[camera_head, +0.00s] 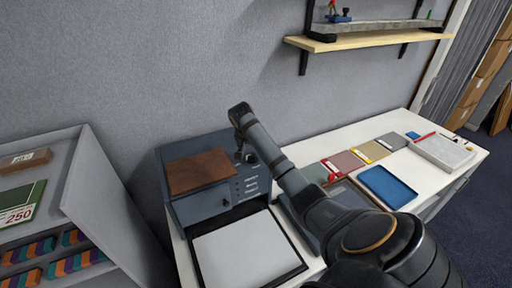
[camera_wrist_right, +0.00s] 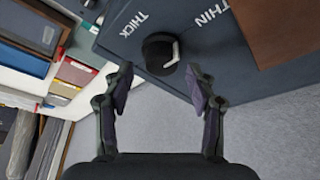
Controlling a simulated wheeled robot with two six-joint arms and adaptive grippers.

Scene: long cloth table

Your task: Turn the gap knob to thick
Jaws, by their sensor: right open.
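The gap knob (camera_wrist_right: 158,55) is a round black knob with a white pointer mark on its right side in the right wrist view. It sits on the dark blue-grey machine (camera_wrist_right: 110,38), near the printed words THICK (camera_wrist_right: 133,25) and THIN (camera_wrist_right: 211,14). My right gripper (camera_wrist_right: 158,78) is open, with one finger on each side of the knob in the picture. Gaps show on both sides, and contact is not visible. In the head view the right gripper (camera_head: 241,128) is over the machine's right part (camera_head: 203,207). My left gripper is not in view.
A brown wooden block (camera_head: 199,171) is on the machine's top. A white sheet on a black tray (camera_head: 299,270) lies in front. Coloured cards (camera_head: 345,161) and a blue tray (camera_head: 387,186) lie right. A grey shelf unit (camera_head: 100,185) stands left.

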